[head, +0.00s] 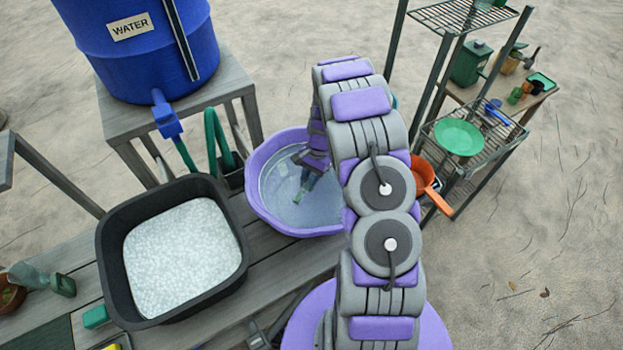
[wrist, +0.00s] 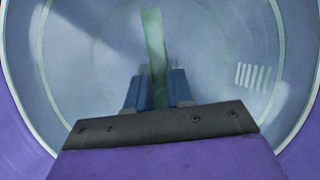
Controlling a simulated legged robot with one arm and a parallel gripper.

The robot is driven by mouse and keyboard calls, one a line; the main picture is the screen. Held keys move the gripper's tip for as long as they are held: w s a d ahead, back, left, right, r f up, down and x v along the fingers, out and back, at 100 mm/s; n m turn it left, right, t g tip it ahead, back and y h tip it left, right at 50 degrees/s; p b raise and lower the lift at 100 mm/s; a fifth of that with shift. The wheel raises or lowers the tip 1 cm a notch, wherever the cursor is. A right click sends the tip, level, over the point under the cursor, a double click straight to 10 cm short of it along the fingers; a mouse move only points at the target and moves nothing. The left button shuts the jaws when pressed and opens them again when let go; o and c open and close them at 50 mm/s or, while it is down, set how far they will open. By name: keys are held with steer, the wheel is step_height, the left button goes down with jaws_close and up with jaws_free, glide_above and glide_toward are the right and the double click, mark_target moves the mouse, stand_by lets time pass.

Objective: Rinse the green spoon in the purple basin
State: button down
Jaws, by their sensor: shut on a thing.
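The purple basin (head: 262,207) stands on the wooden bench, with pale, clear-looking water in it. My arm reaches over the basin, and my gripper (head: 304,188) points down inside it. In the wrist view my gripper (wrist: 159,90) is shut on the green spoon (wrist: 153,40), which extends forward from between the blue fingertips. A small part of the spoon (head: 298,196) shows in the head view. The basin's purple wall (wrist: 20,120) surrounds the wrist view. I cannot tell exactly how deep the spoon is in the water.
A black tub (head: 120,290) of white granules stands left of the basin. A blue water barrel (head: 150,60) with a tap is behind it. An orange pan (head: 425,178) and a metal rack with a green plate (head: 459,137) are to the right.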

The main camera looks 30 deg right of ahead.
steer(key=shift+p, duration=1)
steer(key=shift+s+d, duration=0.2)
steer(key=shift+d, duration=0.45)
stand_by(0.9)
step_height(320, 180, up, 13)
steer(key=p, duration=0.5)
steer(key=shift+f, duration=0.15)
stand_by(0.6)
